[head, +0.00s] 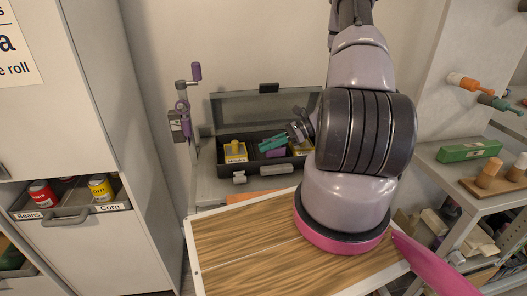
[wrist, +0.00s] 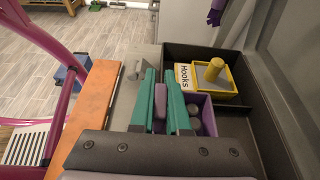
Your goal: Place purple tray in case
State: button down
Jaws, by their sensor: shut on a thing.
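My gripper (head: 272,143) has teal fingers, and they also show in the wrist view (wrist: 160,95). They are shut on the upright purple handle of the purple tray (wrist: 204,100). The tray holds grey round pieces. In the head view the purple tray (head: 273,153) is at the middle of the open dark case (head: 262,136), right of a yellow tray (head: 235,153) labelled Hooks. In the wrist view this yellow tray (wrist: 228,90) sits close beside it inside the case (wrist: 262,108). I cannot tell whether the purple tray rests on the case floor.
The case's grey lid (head: 250,108) stands open behind. Another yellow piece (head: 302,149) shows at the case's right, partly hidden by my arm. An orange strip (wrist: 92,110) runs along the front. A wooden tabletop (head: 250,240) lies nearer. A purple-handled clamp (head: 183,105) stands left.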

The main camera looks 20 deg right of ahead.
jog(key=w+f, duration=0.1)
jog(key=w, duration=0.1)
jog(key=w+d, duration=0.1)
jog(key=w, duration=0.1)
jog(key=w+f, duration=0.1)
jog(key=w, duration=0.2)
jog(key=shift+d+f, duration=0.2)
jog(key=shift+f, duration=0.15)
jog(key=shift+w+f, duration=0.1)
jog(key=shift+f, duration=2.1)
jog(key=c, duration=0.9)
grip_release()
jog(key=shift+f, duration=0.1)
jog(key=shift+d+r, duration=0.1)
jog(key=shift+r, duration=0.1)
jog(key=v, duration=0.7)
jog(key=shift+d, duration=0.2)
